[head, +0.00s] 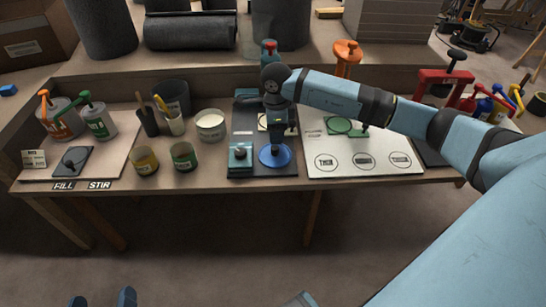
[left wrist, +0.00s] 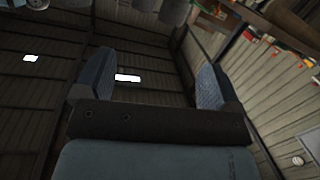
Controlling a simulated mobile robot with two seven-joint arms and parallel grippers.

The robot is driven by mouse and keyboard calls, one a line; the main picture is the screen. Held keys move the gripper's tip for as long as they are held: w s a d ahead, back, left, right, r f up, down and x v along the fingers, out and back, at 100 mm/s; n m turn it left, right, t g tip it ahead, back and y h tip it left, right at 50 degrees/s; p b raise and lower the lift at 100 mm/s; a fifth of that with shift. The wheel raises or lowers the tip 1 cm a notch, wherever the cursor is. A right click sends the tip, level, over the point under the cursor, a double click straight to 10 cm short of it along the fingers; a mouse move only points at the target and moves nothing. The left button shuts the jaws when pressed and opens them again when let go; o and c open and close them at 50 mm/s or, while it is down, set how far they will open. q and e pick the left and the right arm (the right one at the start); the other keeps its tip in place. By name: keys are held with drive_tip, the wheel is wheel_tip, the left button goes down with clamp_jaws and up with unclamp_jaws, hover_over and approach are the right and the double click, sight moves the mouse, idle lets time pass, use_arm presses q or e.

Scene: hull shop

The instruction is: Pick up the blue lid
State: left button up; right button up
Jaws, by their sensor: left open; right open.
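The blue lid (head: 275,156) is a round disc lying on the dark mat (head: 262,172) at the front middle of the bench. My right gripper (head: 279,133) points down just above and behind the lid. It is open, though its fingers are small and dark in the head view. I cannot tell whether they touch the lid. My left gripper (head: 102,299) is at the bottom left of the head view, well in front of the bench. In the left wrist view its two fingers (left wrist: 153,80) are spread with nothing between them.
A small teal block with a dark knob (head: 240,155) sits left of the lid. Green and yellow cups (head: 183,158) and a white tub (head: 210,125) stand further left. A white board (head: 330,165) lies to the right. Red and orange clamps (head: 440,85) stand at the back right.

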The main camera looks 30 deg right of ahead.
sight(275, 147)
wheel_tip(275, 147, down, 3)
drive_tip(key=shift+f+b, duration=0.35)
drive_tip(key=f, duration=0.1)
drive_tip(key=f+b, duration=0.1)
drive_tip(key=f, duration=0.2)
drive_tip(key=shift+w+f+b, duration=0.25)
drive_tip(key=shift+w+b, duration=0.05)
use_arm(q)
drive_tip(key=r, duration=0.1)
drive_tip(key=d+r+t+h, duration=0.1)
drive_tip(key=r, duration=0.1)
drive_tip(key=r+t, duration=0.1)
drive_tip(key=shift+s+d+r+h, duration=0.1)
drive_tip(key=shift+d+r+h, duration=0.2)
drive_tip(key=shift+r+h, duration=0.1)
use_arm(e)
drive_tip(key=c, duration=1)
